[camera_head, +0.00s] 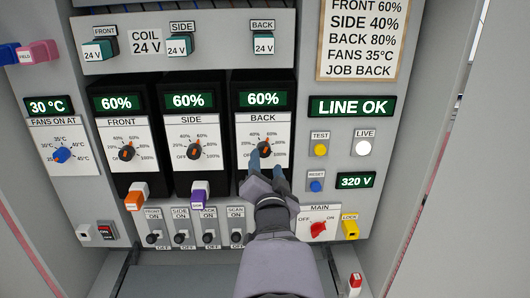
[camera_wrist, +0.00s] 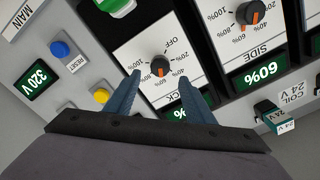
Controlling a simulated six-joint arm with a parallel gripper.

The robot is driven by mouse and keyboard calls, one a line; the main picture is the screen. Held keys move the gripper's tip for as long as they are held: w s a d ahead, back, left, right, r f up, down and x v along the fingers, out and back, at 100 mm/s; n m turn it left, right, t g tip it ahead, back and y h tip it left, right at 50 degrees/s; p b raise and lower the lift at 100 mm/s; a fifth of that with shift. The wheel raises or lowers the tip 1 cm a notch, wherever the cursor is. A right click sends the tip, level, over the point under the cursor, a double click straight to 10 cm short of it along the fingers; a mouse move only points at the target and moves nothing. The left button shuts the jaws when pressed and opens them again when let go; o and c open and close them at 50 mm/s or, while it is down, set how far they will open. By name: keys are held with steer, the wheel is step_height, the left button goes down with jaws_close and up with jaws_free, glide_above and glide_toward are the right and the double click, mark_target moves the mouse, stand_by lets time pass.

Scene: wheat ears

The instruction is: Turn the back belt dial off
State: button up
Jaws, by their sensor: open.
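The back belt dial (camera_head: 265,148) is a black knob with an orange pointer on the white plate marked BACK, the rightmost of three. Its pointer is near the 60% mark, and the display above (camera_head: 263,99) reads 60%. My gripper (camera_head: 265,162) is open just below and in front of this dial. In the wrist view the dial (camera_wrist: 160,66) shows between the two blue-grey fingers (camera_wrist: 160,80). The fingers stand apart from the knob, with nothing held. The exact depth between fingertips and knob cannot be told.
The side dial (camera_head: 194,150) and front dial (camera_head: 127,152) stand to the left, both reading 60%. TEST (camera_head: 320,150) and RESET (camera_head: 315,186) buttons are to the right. The red MAIN switch (camera_head: 318,229) and a purple plug (camera_head: 200,193) are lower down.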

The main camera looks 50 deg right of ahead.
mark_target(265, 152)
steer(key=shift+p+x, duration=1.35)
steer(key=shift+x, duration=2.05)
steer(key=shift+f, duration=0.1)
steer(key=c, duration=1.1)
